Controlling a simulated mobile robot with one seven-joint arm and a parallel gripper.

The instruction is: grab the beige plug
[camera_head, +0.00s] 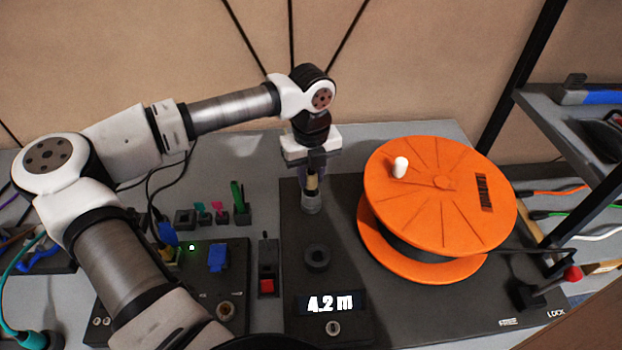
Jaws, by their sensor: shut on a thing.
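The beige plug (312,183) is upright near the back of the black panel (345,215). My gripper (312,176) points down and is shut on the plug's upper part. Directly below the plug is a grey round holder (311,204); I cannot tell whether the plug's lower end sits inside it or just above it. The finger tips are small here and partly hidden by the gripper body.
A large orange cable reel (440,205) with a white knob (400,167) stands close on the right. Left are small green (238,195), pink (218,207) and blue (217,257) connectors. A display (330,303) reads 4.2 m. A shelf (570,125) stands far right.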

